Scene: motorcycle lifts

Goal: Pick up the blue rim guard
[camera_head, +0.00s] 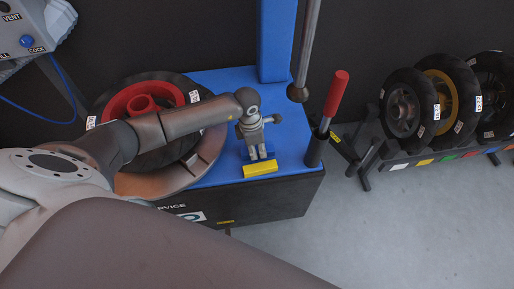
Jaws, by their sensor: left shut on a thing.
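My left gripper (257,154) points down over the front part of the blue lift deck (293,135). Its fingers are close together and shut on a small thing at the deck. That thing is mostly hidden and blends with the blue deck; I take it for the blue rim guard, but its outline is not clear. A yellow block (260,169) lies at the deck's front edge, just in front of the fingertips; whether they touch it is unclear. My right gripper is not in view.
A wheel with a red hub (124,106) lies on the deck at left, partly behind my left arm. A red-handled lever (336,92) stands at right, near a grey pole (308,45). Several tyres stand on a rack (410,152) at far right. Floor between is clear.

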